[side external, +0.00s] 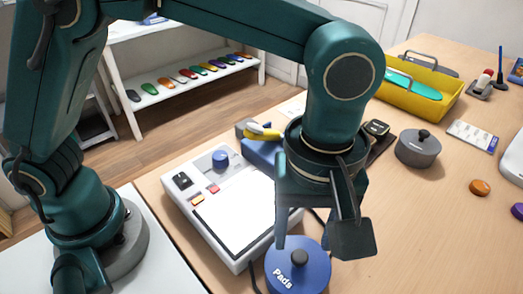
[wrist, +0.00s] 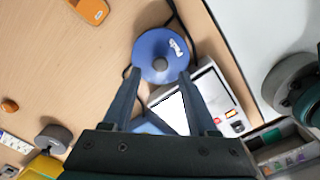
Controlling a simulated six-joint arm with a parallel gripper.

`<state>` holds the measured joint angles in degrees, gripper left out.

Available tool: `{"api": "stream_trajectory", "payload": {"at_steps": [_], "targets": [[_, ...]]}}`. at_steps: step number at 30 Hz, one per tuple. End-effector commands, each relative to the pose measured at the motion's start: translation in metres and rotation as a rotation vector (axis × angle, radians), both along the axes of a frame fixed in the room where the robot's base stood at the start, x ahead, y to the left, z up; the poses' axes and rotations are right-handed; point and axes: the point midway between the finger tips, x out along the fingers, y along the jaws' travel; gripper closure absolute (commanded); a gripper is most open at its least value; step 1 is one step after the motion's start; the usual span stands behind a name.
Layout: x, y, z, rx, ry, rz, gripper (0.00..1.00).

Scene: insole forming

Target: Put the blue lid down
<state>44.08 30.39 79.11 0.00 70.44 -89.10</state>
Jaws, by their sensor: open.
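The blue lid (side external: 312,272) is round, with a dark knob (side external: 299,258) and the white word "Pads". It is low at the front edge of the side view, and I cannot tell what lies under it. The lid also shows in the wrist view (wrist: 150,42), lying flat, with its knob (wrist: 160,64) near the middle. My gripper (side external: 316,243) is open above the lid, with nothing between its fingers. In the wrist view, its fingertips (wrist: 158,72) appear on either side of the knob, apart from it.
A white machine (side external: 185,210) with a bright panel and blue dial stands left of the lid. A grey lidded pot (side external: 418,150), a yellow tray (side external: 432,105) and an orange piece (side external: 480,187) are to the right. The table right of my gripper is mostly clear.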

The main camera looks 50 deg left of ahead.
Motion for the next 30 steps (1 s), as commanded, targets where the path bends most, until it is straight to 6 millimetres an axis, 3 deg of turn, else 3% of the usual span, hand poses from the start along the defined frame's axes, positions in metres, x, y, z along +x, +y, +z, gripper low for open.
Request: {"api": "stream_trajectory", "payload": {"at_steps": [5,10,15,24,30], "targets": [[0.005,0.014,0.02,-0.018,-0.021,-0.033,0.41],[0.014,0.062,0.048,-0.056,-0.103,-0.161,0.41],[0.007,0.117,0.069,-0.055,-0.219,-0.33,0.41],[-0.028,0.191,0.069,0.076,-0.408,-0.614,0.41],[-0.044,0.211,0.058,0.17,-0.458,-0.734,0.41]]}}
